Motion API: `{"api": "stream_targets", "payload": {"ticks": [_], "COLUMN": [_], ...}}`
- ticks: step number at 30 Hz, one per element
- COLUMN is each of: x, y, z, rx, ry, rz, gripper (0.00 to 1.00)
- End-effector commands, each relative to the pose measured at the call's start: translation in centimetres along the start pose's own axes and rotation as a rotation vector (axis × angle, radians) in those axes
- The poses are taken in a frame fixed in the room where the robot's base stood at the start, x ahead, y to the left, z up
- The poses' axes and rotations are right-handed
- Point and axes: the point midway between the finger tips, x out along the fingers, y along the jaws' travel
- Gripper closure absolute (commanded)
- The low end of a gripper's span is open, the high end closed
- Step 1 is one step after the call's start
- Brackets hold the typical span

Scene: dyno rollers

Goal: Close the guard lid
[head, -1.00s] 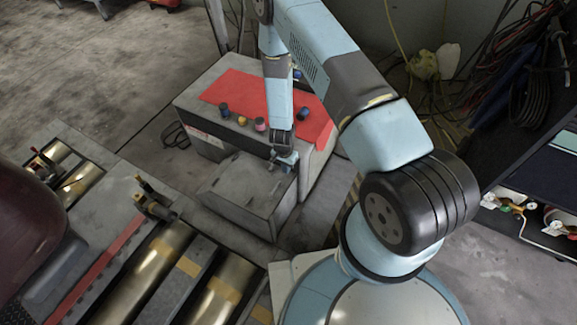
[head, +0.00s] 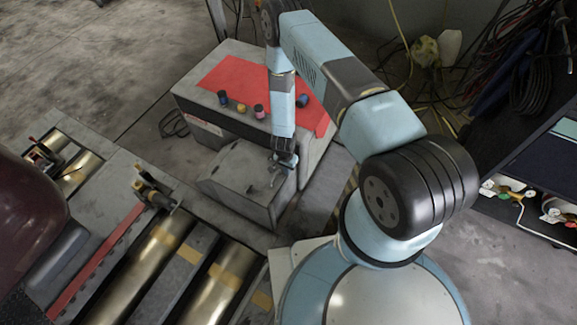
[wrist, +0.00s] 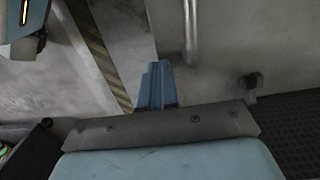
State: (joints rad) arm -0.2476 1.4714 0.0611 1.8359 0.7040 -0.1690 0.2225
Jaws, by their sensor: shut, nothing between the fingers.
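The guard lid (head: 238,163) appears to be the grey top of the low box in front of the red-topped cabinet. It looks lowered, but I cannot tell whether it is fully seated. A small metal handle (head: 273,178) stands near its right edge. My gripper (head: 285,161) hangs at the right side of the lid, close to the handle. In the wrist view my gripper (wrist: 155,85) has its blue fingers together and empty, left of a metal bar (wrist: 190,35) on a pale grey surface (wrist: 228,45). Whether the fingers touch the lid is unclear.
The cabinet with a red panel (head: 225,78) and several coloured knobs stands behind the lid. Metal rollers (head: 150,270) and a clamp fitting (head: 150,190) lie at the lower left. A dark shelf unit (head: 530,150) stands at the right. A striped floor strip (wrist: 95,50) shows in the wrist view.

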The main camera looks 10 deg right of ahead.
Motion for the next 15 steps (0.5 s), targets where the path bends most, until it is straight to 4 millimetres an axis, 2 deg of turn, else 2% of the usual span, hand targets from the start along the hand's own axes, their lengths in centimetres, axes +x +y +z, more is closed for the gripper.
{"api": "stream_targets", "payload": {"ticks": [10, 15], "x": [0.1, 1.3], "y": [0.0, 0.1], "z": [0.0, 0.0], "rx": [0.000, -0.001], "ry": [0.000, 0.000], "rz": [0.000, 0.000], "gripper": [1.00, 1.00]}}
